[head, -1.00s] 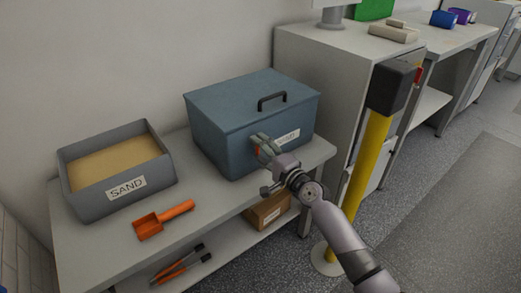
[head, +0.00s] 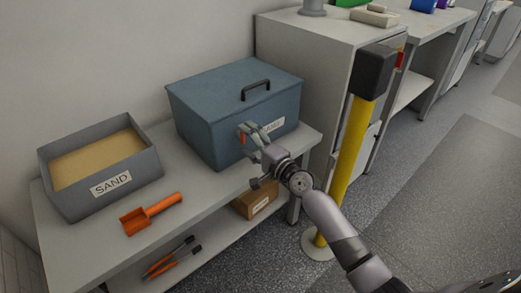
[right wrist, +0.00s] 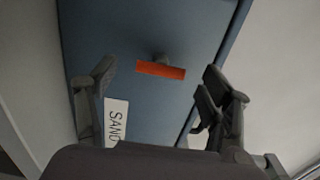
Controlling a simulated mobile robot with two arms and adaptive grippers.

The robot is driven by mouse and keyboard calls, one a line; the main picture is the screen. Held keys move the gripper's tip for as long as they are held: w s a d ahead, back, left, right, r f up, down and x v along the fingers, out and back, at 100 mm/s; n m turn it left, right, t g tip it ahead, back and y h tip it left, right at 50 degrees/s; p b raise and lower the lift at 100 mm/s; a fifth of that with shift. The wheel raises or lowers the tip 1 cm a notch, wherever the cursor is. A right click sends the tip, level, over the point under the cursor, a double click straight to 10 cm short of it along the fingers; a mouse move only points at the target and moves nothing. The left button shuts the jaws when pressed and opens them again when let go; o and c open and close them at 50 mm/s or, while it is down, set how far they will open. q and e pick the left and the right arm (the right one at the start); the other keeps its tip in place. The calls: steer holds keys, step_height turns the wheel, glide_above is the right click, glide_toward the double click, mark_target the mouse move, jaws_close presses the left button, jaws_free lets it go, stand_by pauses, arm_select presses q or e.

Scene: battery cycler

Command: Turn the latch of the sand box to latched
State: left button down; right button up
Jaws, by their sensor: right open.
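The sand box is a closed blue-grey box (head: 225,125) with a lid and black handle, standing on the shelf unit. Its orange latch bar (right wrist: 161,69) sits on a small dark pivot on the front face, and also shows in the head view (head: 242,137). The bar lies crosswise to the text of the SAND label (right wrist: 116,120), so it stands upright on the box. My right gripper (head: 261,138) is in front of the box face. In the right wrist view its fingers (right wrist: 158,92) are spread wide on both sides of the bar, seemingly not touching it. My left gripper is not in view.
An open grey sand tray (head: 105,190), also labelled SAND, and an orange scoop (head: 150,214) are left of the box. A carton (head: 255,203) and orange-handled tools (head: 172,258) lie on the lower shelf. A yellow post (head: 350,150) stands close to my right arm.

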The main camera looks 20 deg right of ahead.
steer(key=v, duration=1)
steer(key=shift+s, duration=0.35)
steer(key=shift+d, duration=0.1)
